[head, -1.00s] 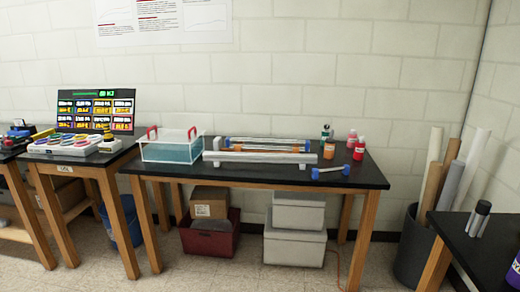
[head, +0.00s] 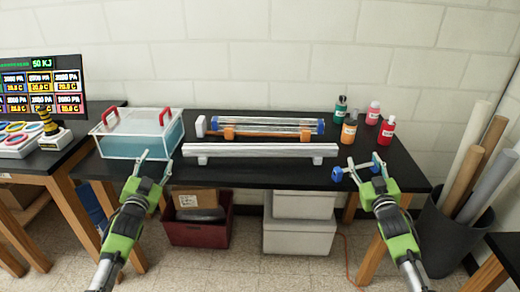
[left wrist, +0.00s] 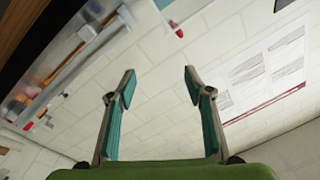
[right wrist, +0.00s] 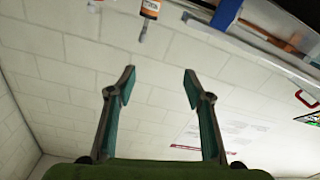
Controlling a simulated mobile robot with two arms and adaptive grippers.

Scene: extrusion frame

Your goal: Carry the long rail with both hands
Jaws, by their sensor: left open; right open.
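The long rail (head: 262,150) is a pale silver bar lying level along the front of the black table (head: 300,178). It rests on two small white supports, one near each end. My left gripper (head: 155,158) is open and empty, short of the rail's left end and to its left. My right gripper (head: 363,168) is open and empty, to the right of the rail's right end and a little lower in the picture. Neither gripper touches the rail. In the left wrist view the left fingers (left wrist: 160,82) are spread; in the right wrist view the right fingers (right wrist: 159,80) are too.
Behind the rail lies a clear tube assembly (head: 265,126) with blue and orange parts. A water tank (head: 140,146) with red handles stands left; several bottles (head: 349,128) stand right. A blue-ended piece (head: 338,174) lies partly hidden by my right gripper. Rolls in a bin (head: 445,230) stand right.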

